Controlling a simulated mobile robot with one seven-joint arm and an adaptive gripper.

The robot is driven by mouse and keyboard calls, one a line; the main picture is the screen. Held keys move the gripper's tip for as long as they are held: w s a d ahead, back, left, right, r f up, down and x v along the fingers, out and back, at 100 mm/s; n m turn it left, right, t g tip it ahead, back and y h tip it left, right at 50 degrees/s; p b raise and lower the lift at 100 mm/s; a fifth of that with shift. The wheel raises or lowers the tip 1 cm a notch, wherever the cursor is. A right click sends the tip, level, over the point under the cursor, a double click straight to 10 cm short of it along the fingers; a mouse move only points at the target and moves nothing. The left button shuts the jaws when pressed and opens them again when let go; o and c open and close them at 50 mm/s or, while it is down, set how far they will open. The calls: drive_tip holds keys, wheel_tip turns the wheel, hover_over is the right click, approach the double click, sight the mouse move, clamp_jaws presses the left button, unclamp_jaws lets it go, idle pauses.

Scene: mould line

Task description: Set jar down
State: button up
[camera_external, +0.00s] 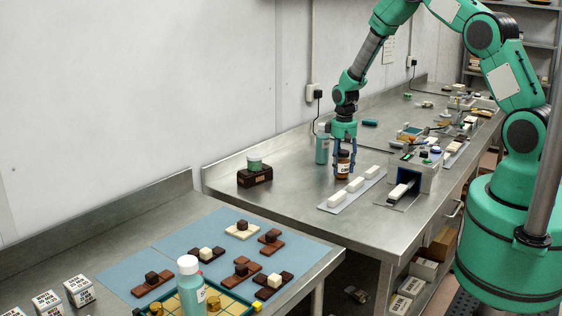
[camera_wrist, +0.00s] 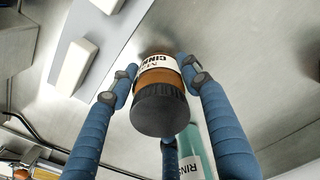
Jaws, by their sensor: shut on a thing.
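The jar (camera_external: 343,164) is amber brown with a dark lid and a white label. My gripper (camera_external: 342,160) is shut on it from above, with blue fingers around its sides. In the wrist view the jar (camera_wrist: 160,98) sits between the blue fingers of my gripper (camera_wrist: 160,85), its black ridged lid toward the camera. The jar is at or just above the steel bench; I cannot tell whether its base touches the surface.
A teal bottle (camera_external: 321,148) stands close behind the jar. A pale strip with white blocks (camera_external: 355,185) lies to the right.

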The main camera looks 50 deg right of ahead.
drive_tip(key=o, duration=1.4)
wheel_tip(320, 180, up, 12)
drive_tip(key=shift+r, duration=0.1)
idle(0.3)
